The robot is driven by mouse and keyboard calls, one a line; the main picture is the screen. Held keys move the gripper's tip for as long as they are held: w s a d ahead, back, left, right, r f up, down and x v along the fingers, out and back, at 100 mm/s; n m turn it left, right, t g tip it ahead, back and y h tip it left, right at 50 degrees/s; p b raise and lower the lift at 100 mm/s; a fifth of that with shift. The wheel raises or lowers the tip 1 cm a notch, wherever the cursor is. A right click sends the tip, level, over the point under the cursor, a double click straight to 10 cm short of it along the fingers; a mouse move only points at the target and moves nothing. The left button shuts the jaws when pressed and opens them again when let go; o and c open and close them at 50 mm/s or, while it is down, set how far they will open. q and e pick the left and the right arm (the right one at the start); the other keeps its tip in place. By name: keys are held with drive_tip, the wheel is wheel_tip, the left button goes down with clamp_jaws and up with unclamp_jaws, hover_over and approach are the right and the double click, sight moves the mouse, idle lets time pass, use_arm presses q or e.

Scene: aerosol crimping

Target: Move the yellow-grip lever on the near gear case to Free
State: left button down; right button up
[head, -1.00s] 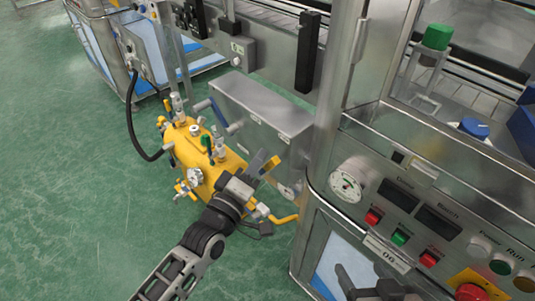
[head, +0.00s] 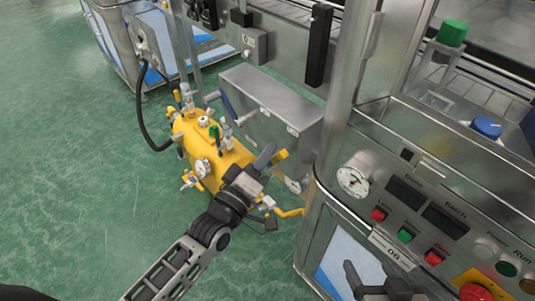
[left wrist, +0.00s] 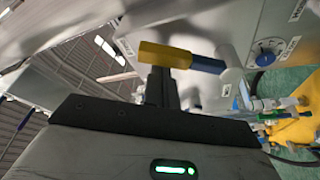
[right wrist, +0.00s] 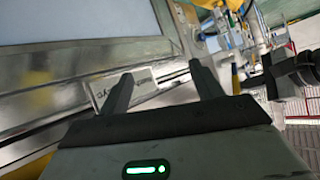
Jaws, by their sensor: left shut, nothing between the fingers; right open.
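The near gear case (head: 272,105) is a long grey metal box on the machine's side. Its lever has a yellow grip (head: 279,157), partly covered by my left gripper in the head view. In the left wrist view the yellow grip (left wrist: 165,55) lies across the picture, with a blue shaft running right to a grey hub (left wrist: 230,68). My left gripper (head: 264,158) is shut and empty. Its fingertips (left wrist: 161,72) are right at the grip; I cannot tell whether they touch. My right gripper (head: 367,278) is open and empty before the control panel.
A yellow tank (head: 212,155) with valves and gauges stands left of the case. A blue-handled lever (head: 221,101) is at the case's far end. The control panel (head: 430,220) with buttons and a gauge is at right. Green floor at left is clear.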

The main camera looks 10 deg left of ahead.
use_arm(q)
drive_tip(key=shift+w+a+r+p, duration=0.35)
drive_tip(key=shift+w+a+r, duration=0.05)
drive_tip(key=shift+a+r, duration=0.2)
drive_tip(key=shift+w+a+r+p, duration=0.35)
drive_tip(key=shift+w+a+r, duration=0.1)
drive_tip(key=shift+a, duration=0.1)
drive_tip(key=v, duration=1)
drive_tip(key=shift+b, duration=0.4)
